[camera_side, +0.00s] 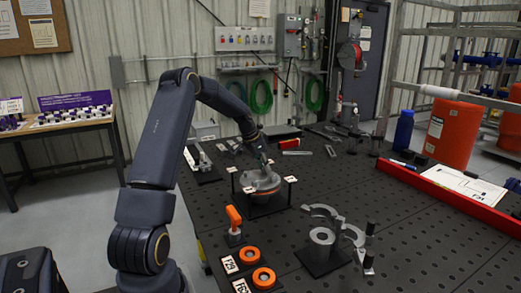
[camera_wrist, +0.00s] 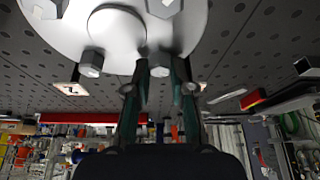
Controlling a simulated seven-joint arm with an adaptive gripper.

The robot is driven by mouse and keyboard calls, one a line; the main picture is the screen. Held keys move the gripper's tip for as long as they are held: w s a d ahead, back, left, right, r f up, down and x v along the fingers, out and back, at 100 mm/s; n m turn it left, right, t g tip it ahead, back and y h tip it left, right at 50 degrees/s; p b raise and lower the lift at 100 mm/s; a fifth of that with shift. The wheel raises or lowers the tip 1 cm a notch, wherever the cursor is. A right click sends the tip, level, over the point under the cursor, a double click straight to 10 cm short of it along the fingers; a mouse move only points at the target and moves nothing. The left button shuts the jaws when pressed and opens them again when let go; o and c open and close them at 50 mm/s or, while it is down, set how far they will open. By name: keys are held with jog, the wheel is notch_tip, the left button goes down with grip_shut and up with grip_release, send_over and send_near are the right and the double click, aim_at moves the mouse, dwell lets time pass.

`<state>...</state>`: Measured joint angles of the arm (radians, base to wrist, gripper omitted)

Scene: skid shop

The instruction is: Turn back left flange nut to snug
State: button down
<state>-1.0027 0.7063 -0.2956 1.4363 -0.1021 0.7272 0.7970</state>
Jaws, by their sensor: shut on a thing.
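A round grey flange (camera_side: 262,181) with an orange edge sits on a dark stand in the middle of the table. Its pale face (camera_wrist: 120,30) fills the top of the wrist view. My gripper (camera_wrist: 160,76) is shut on a hex flange nut (camera_wrist: 160,66) at the flange's rim, the fingers on either side of it. Another hex nut (camera_wrist: 92,63) stands to the left, apart from the fingers, and further nuts show at the top edge. In the side view my gripper (camera_side: 264,162) is over the flange and the held nut is hard to make out.
Small white tags stand around the flange. An orange-handled tool (camera_side: 234,218), two orange rings (camera_side: 263,278) and a grey clamp-like fixture (camera_side: 322,236) lie in front. A red-edged tray (camera_side: 450,198) and a blue bottle (camera_side: 403,129) are at the right.

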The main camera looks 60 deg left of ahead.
jog(key=shift+r, duration=0.2)
jog(key=c, duration=1)
grip_release()
jog(key=shift+f, duration=0.1)
jog(key=v, duration=1.2)
